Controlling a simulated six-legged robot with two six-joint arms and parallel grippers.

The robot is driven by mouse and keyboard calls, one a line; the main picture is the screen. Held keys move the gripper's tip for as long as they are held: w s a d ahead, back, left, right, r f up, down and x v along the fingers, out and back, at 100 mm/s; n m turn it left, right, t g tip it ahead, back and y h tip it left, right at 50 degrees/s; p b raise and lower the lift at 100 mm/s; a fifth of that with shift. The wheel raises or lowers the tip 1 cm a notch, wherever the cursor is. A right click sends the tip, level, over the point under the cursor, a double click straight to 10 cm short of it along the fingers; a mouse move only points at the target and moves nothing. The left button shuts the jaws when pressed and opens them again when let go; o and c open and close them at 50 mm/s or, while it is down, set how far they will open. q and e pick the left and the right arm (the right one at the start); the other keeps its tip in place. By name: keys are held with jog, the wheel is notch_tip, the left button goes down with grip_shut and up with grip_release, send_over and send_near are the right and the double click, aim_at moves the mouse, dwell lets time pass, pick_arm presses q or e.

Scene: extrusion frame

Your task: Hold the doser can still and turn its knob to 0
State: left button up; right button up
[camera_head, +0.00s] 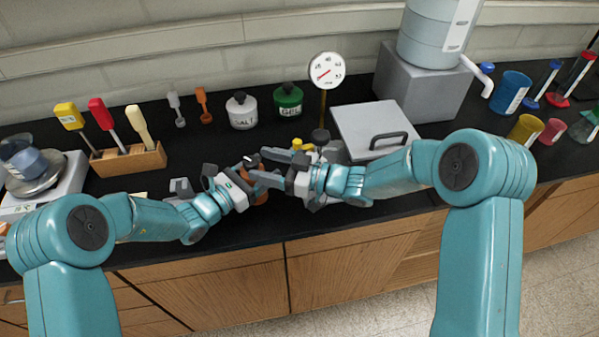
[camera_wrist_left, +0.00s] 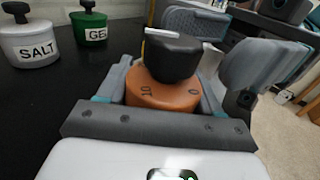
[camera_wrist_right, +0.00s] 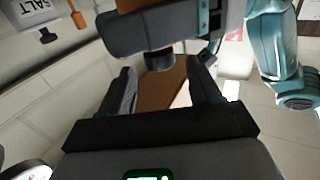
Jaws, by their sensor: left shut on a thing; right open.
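The doser can is an orange cylinder (camera_wrist_left: 165,97) with a black knob (camera_wrist_left: 172,57) on top, clear in the left wrist view. Marks 10 and 0 show on the can's left and right. The knob's white line lies across its top, reaching toward the left, 10 side. My left gripper (camera_wrist_left: 165,90) is shut on the can, one finger on each side. My right gripper (camera_wrist_right: 165,85) is open; in its wrist view the knob (camera_wrist_right: 158,60) shows between and beyond its fingers. Contact cannot be told. In the head view the can (camera_head: 259,196) is partly hidden by the grippers.
The salt jar (camera_head: 241,110) and green gel jar (camera_head: 288,99) stand behind the grippers. A dial gauge (camera_head: 326,70) and a grey lidded box (camera_head: 373,130) stand to the right. A wooden rack (camera_head: 128,160) is at left. The bench's front edge runs close below my arms.

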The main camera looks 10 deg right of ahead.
aim_at(256, 167)
jog(key=v, duration=0.8)
jog(key=shift+f, duration=0.25)
jog(key=s+a+m+t+h, duration=0.3)
jog(key=m+t+h, duration=0.1)
jog(key=t, duration=0.1)
jog(key=x, duration=1.1)
jog(key=shift+w+a, duration=0.25)
jog(key=shift+a, duration=0.05)
